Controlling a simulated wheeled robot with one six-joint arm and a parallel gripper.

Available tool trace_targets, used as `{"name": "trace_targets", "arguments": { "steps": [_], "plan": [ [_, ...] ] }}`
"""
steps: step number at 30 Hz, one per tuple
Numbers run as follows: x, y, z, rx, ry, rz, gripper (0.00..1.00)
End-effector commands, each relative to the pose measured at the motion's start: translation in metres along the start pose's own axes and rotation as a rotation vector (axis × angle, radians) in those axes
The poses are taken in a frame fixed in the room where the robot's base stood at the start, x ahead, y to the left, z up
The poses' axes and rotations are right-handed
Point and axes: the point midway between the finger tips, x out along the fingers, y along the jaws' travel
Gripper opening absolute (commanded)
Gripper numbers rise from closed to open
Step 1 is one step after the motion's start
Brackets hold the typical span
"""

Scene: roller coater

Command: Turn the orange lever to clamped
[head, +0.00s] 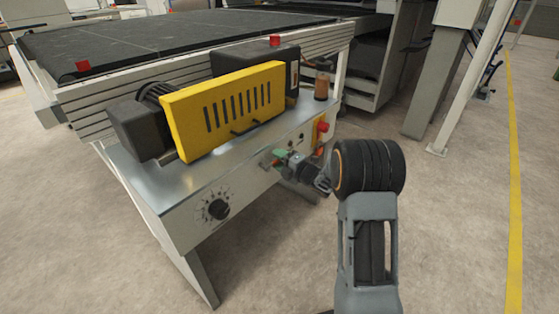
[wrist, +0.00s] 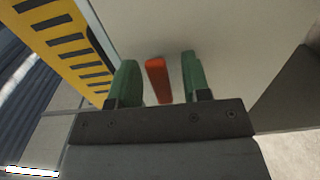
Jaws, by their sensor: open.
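The orange lever (wrist: 158,82) shows in the wrist view as a short bar, slightly tilted, against the pale panel. My gripper (wrist: 159,58) is open, with one green finger on each side of the lever. The lever looks closer to the left finger, with a wider gap to the right one; I cannot tell whether either touches. In the head view my gripper (head: 277,157) is at the front panel of the machine, right of the black dial. The lever is not clearly visible there, and its pivot and any position marks cannot be made out.
A yellow slotted guard (head: 222,110) stands above the panel and fills the left of the wrist view. A black dial (head: 218,209) is at the panel's left, and a red button (head: 323,127) at its right. Open floor (head: 460,220) lies to the right.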

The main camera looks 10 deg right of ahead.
Motion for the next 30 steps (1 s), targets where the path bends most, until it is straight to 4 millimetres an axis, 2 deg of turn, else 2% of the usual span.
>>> {"name": "trace_targets", "arguments": {
  "steps": [2, 14, 25, 30],
  "plan": [
    [0.000, 0.000, 0.000, 0.000, 0.000, 0.000, 0.39],
    [0.000, 0.000, 0.000, 0.000, 0.000, 0.000, 0.01],
    [0.000, 0.000, -0.001, 0.002, 0.003, 0.000, 0.00],
    [0.008, -0.003, -0.013, 0.038, 0.025, -0.001, 0.00]
  ]
}}
